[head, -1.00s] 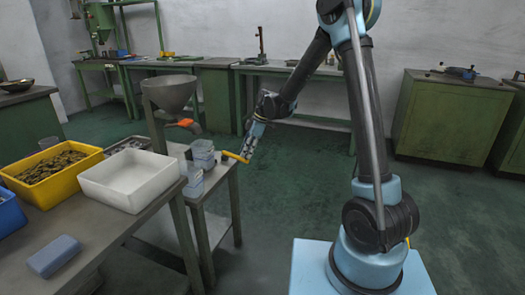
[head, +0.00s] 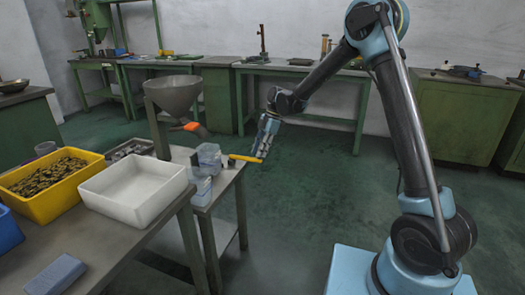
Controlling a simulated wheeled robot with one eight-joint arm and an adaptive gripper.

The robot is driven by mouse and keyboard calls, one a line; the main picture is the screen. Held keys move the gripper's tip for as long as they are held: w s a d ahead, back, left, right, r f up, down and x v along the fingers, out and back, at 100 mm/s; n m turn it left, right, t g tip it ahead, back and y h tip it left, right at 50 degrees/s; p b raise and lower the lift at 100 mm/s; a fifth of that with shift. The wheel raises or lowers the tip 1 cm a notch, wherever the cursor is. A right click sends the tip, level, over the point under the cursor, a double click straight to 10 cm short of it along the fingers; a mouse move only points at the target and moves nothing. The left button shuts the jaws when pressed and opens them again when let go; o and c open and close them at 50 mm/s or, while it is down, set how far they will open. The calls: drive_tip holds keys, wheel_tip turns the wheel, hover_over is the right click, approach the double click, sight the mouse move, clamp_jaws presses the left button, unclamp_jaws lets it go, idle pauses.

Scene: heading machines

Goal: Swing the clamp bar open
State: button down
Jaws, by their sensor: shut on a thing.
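The clamp bar looks to be the yellow bar (head: 244,158) at the right edge of the small table, beside the stacked clear containers. It sticks out to the right past the table edge, roughly level. My gripper (head: 261,156) is shut on its outer right end, with my arm reaching in from the right. The fingers are small here and partly merge with the bar. The bar's left end, near the containers, is too small to make out clearly.
A grey funnel (head: 173,93) with an orange part (head: 192,126) stands behind the containers (head: 209,158). A white bin (head: 135,188) and a yellow bin (head: 50,182) of small parts sit on the front-left table. The green floor right of the small table is clear.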

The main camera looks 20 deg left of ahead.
drive_tip(key=shift+w, duration=0.4)
drive_tip(key=c, duration=1.4)
unclamp_jaws()
drive_tip(key=shift+d, duration=0.1)
drive_tip(key=shift+o, duration=0.2)
drive_tip(key=shift+s, duration=0.15)
drive_tip(key=v, duration=1.2)
